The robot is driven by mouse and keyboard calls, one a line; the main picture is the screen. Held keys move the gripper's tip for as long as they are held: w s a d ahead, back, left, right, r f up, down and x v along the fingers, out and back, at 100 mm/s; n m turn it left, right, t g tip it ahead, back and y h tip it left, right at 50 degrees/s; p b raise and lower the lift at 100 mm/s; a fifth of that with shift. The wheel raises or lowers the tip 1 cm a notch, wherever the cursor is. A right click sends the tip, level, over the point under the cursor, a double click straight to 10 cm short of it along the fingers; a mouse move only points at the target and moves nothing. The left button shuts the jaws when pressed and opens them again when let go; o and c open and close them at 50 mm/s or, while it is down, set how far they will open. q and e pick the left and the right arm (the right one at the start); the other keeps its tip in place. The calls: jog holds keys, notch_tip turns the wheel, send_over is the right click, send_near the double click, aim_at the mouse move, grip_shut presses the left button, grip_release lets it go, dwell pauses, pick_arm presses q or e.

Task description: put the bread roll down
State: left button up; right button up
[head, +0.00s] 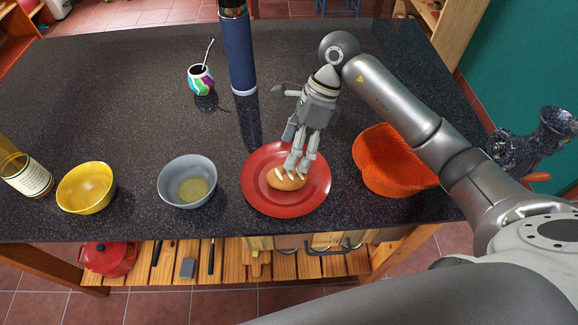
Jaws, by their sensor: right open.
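The bread roll (284,181) is small and golden brown with pale scored marks. It lies on the red plate (257,198) near the front edge of the dark counter. My right gripper (297,168) points down over the plate with its fingertips at the far side of the roll. It is open, and its fingers hide a little of the roll's upper edge. I cannot tell whether the fingertips touch the roll. My left gripper is not in view.
An orange basket (390,165) stands right of the plate, under my right arm. A grey bowl (187,181), a yellow bowl (86,188) and a bottle (25,175) stand to the left. A tall blue flask (238,50) and a colourful mate cup (201,80) stand behind. The counter's middle left is clear.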

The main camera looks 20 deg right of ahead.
jog(key=b+v, duration=0.1)
jog(key=v, duration=0.5)
